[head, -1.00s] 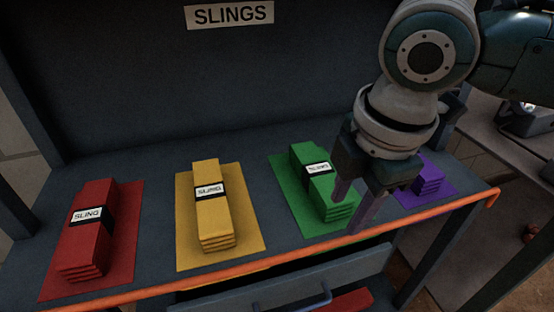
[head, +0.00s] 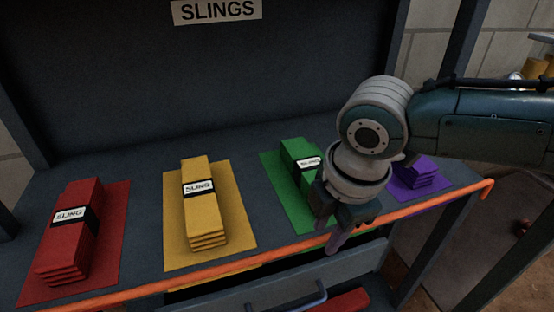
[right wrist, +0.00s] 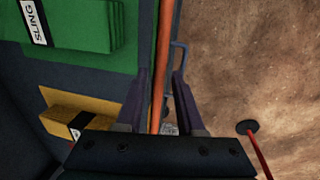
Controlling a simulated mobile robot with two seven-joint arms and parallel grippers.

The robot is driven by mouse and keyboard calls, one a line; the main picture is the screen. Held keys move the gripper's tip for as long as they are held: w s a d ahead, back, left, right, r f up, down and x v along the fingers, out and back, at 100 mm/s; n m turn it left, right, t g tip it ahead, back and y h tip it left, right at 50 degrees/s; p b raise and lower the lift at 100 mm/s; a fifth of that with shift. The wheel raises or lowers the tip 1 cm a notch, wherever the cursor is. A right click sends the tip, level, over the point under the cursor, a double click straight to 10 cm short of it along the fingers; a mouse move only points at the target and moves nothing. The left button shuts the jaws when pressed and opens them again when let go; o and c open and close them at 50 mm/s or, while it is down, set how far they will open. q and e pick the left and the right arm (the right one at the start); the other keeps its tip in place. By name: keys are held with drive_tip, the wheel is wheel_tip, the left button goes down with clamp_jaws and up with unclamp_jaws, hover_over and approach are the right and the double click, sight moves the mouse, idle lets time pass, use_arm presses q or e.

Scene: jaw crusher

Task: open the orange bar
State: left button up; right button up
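The orange bar (head: 430,203) runs along the front edge of the shelf. It also shows in the right wrist view (right wrist: 162,50), passing between the two fingers. My right gripper (head: 348,235) is over the front edge, in front of the green sling, with its fingers pointing down. In the right wrist view my right gripper (right wrist: 164,76) has its fingers apart, one on each side of the bar, with gaps visible. Whether the fingertips reach below the bar is hard to tell. My left gripper is not in view.
Red (head: 72,235), yellow (head: 203,205), green (head: 298,160) and purple (head: 415,176) slings lie on matching mats on the shelf. A drawer front with a blue handle (head: 305,298) is below the bar. The back panel bears a SLINGS sign (head: 217,11).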

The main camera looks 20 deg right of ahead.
clamp_jaws()
drive_tip(key=shift+s, duration=0.1)
idle(0.3)
